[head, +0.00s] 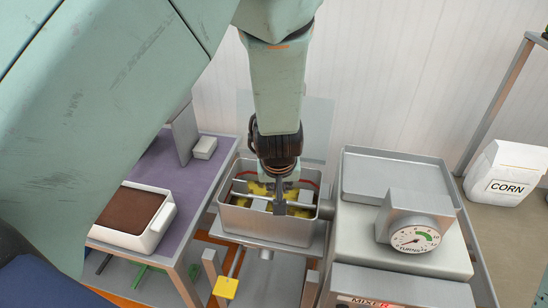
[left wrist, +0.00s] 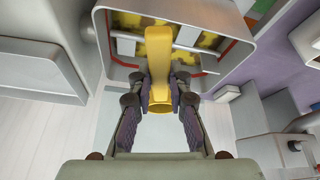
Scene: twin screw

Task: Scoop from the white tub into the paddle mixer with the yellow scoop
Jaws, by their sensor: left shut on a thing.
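The white tub (head: 133,222) sits at the left on a purple-topped table and holds brown material. The metal paddle mixer (head: 268,222) stands in the middle, with a shaft, paddles and yellow patches inside. My left gripper (head: 281,203) is over the mixer, pointing down. In the left wrist view my left gripper (left wrist: 160,103) is shut on the yellow scoop (left wrist: 158,58), which reaches toward the mixer's inside (left wrist: 203,35). In the head view the scoop is mostly hidden by my gripper. I cannot tell what the scoop contains. My right gripper is not in view.
A grey housing with a turns dial (head: 412,238) stands right of the mixer. A yellow pedal-like tab (head: 226,287) is below it. A white corn sack (head: 506,173) stands at the far right. A small grey block (head: 204,148) is on the purple table (head: 190,190).

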